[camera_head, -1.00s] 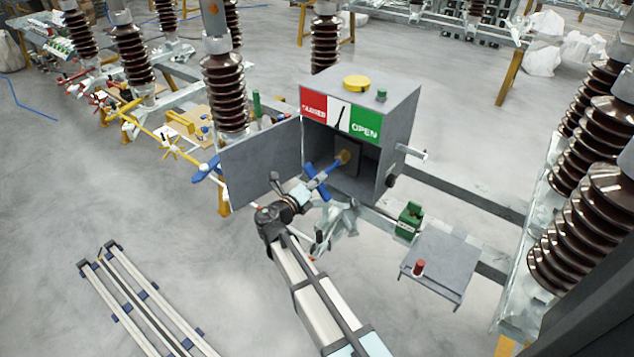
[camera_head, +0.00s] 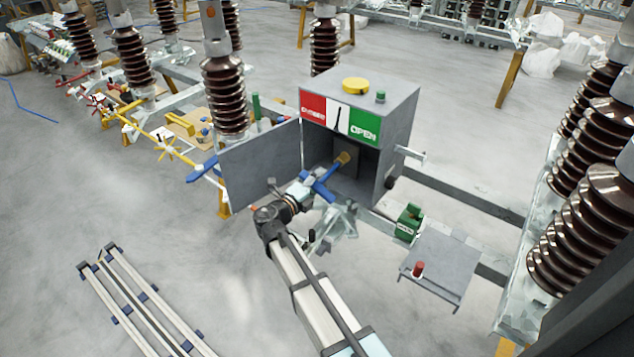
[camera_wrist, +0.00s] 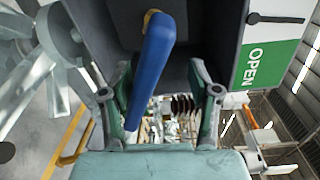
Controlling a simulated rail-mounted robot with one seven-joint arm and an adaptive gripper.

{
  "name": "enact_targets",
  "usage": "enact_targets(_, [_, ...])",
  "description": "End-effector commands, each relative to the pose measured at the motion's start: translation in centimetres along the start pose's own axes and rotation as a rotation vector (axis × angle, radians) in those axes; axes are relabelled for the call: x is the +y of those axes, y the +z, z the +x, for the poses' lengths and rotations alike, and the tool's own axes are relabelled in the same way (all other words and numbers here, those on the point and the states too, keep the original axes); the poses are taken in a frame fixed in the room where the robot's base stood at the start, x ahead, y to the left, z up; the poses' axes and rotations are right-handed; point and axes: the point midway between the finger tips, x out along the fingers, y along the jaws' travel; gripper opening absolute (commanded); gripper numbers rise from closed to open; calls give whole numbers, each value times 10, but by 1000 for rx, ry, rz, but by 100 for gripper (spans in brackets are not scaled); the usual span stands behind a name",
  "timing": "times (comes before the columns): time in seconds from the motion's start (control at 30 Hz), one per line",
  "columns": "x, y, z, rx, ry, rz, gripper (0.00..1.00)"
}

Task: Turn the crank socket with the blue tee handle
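The blue tee handle (camera_head: 319,186) juts from the brass-coloured crank socket (camera_head: 343,158) inside the open grey cabinet (camera_head: 399,145). My gripper (camera_head: 307,185) is at the handle's crossbar. In the wrist view the blue handle (camera_wrist: 153,65) lies slanted between the two widely spaced fingers of my gripper (camera_wrist: 163,90). It lies close to the left finger, with a clear gap to the right finger. I cannot tell whether it touches the left one. The red and green indicator (camera_head: 338,117) has a black pointer slanting near its white middle.
The cabinet's open door (camera_head: 262,160) stands left of my gripper. A grey shelf (camera_head: 440,268) with a red knob (camera_head: 417,268) and a green box (camera_head: 408,222) are at the right. Brown insulators (camera_head: 224,95) stand behind the door.

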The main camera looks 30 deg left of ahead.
Motion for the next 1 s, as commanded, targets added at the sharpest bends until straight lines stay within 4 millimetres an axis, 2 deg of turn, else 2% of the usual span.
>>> enact_targets(0.37, [1,1,-1,-3,3,2,60])
enact_targets(0.4, [2,1,-1,-3,3,2,65])
enact_targets(0.47, [2,1,-1,-4,3,2,86])
enact_targets(0.5, [2,1,-1,-4,3,2,91])
enact_targets(0.83, [3,1,-2,-4,5,2,91])
enact_targets(1.0, [2,1,-14,-4,5,2,91])
